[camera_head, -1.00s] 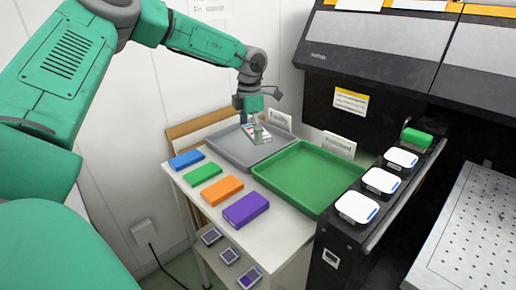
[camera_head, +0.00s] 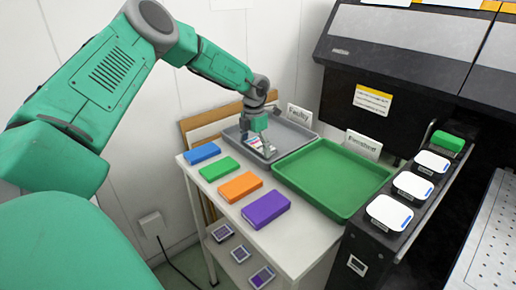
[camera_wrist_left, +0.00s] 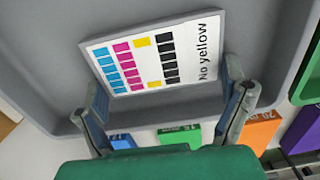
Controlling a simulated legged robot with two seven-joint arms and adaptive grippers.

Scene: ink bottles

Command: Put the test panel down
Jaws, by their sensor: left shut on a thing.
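The test panel (camera_head: 257,144) is a flat white card with rows of cyan, magenta, yellow and black squares. It reads "No yellow" in the left wrist view (camera_wrist_left: 150,62). My left gripper (camera_head: 266,152) is shut on it, with a finger at each side. The panel is low inside the grey tray (camera_head: 300,134), whose label looks like "Faulty" (camera_head: 299,115). I cannot tell whether it touches the tray floor. The green tray (camera_head: 335,180) stands to the right, empty, with its own label (camera_head: 362,144). My right gripper is not in view.
Blue (camera_head: 203,153), green (camera_head: 219,169), orange (camera_head: 240,187) and purple (camera_head: 266,209) blocks line the table's front. A black machine (camera_head: 400,60) stands behind. A black rail at right holds white-topped bottles (camera_head: 413,186) and a green one (camera_head: 447,140). Small panels (camera_head: 242,253) lie on a lower shelf.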

